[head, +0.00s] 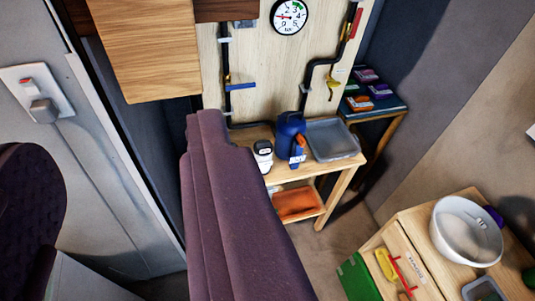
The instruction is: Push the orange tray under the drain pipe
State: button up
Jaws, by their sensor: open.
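The orange tray (298,203) lies on the lower shelf of a small wooden bench, beneath its top board. Its left part is hidden behind a large purple cloth-like shape. Black pipes run down the pale wooden wall panel above the bench: a left one (226,62) with a blue handle, and a right one (310,76) with a yellow handle beside it. The right pipe drops behind a blue jug. I cannot tell which is the drain pipe or see an open pipe end. My gripper does not show.
On the bench top (338,168) stand the blue jug (289,132), a white bottle (263,155) and a grey tray (332,138). The purple shape (232,210) blocks the centre. A wooden cabinet (402,247) with a white bowl (465,232) stands at right. Some floor shows between.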

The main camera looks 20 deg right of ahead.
aim_at(296, 202)
jog(key=z, duration=1.75)
jog(key=i+j, duration=0.15)
jog(key=j, duration=0.25)
jog(key=i+j, duration=0.15)
jog(key=j, duration=0.2)
jog(key=i+j, duration=0.15)
jog(key=j, duration=0.25)
jog(key=i+j, duration=0.15)
jog(key=j, duration=0.2)
